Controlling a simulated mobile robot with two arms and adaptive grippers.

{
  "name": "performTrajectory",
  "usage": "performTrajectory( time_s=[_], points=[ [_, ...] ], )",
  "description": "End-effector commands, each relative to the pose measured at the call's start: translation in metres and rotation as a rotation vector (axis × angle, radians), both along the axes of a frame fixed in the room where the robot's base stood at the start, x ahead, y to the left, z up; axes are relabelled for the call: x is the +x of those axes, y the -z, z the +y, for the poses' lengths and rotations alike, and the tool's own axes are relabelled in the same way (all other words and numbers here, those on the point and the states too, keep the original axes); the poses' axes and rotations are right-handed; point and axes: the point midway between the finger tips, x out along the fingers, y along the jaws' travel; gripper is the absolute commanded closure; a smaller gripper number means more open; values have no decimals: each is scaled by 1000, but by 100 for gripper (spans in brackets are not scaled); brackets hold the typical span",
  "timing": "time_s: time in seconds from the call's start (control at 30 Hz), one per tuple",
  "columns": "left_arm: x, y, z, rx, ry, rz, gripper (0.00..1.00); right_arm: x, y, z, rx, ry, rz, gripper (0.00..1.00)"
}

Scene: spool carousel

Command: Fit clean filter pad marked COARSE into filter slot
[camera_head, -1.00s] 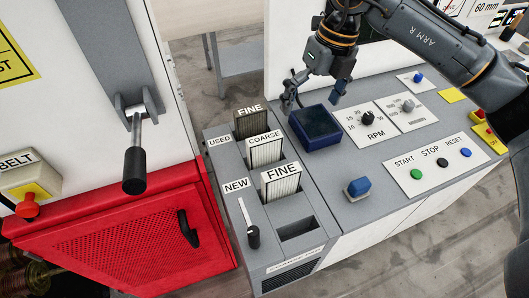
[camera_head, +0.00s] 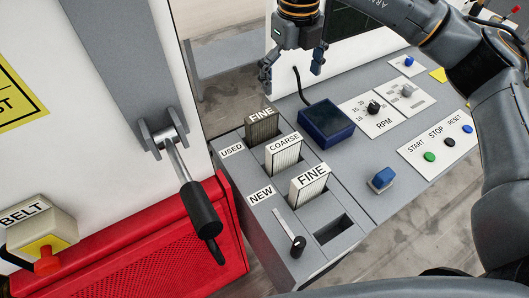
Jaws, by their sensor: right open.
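The clean pad marked COARSE (camera_head: 284,157) is pale and pleated, and stands upright in the grey rack (camera_head: 262,222) in the middle. Behind it stands a darker, dirty-looking pad marked FINE (camera_head: 262,130), by the USED label. In front of it stands a pale pad marked FINE (camera_head: 308,188), by the NEW label. The front opening (camera_head: 334,229) of the rack is empty; I cannot tell if it is the filter slot. My right gripper (camera_head: 291,74) is open and empty, pointing down above and beyond the dark FINE pad, apart from all pads. My left gripper is out of view.
A blue open-topped box (camera_head: 327,123) sits right of the rack, with a dark cable behind it. A blue block (camera_head: 381,180) and control buttons lie farther right. A lever (camera_head: 200,208) hangs at left before the red panel (camera_head: 150,275). A small black-knobbed lever (camera_head: 297,245) is on the rack.

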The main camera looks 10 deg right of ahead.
Motion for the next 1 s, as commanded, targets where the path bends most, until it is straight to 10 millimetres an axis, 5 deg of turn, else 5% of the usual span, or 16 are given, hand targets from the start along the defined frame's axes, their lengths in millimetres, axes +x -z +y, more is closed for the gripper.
performTrajectory(
  time_s=[0.53, 0.8, 1.0],
  points=[
    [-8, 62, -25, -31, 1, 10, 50, 0, 61, 0, 0, 0, 0, 0],
    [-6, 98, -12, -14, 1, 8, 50, 0, 98, 0, 0, -1, 0, 0],
    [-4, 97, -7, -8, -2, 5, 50, 0, 113, 0, -1, 0, 4, 0]
  ],
)
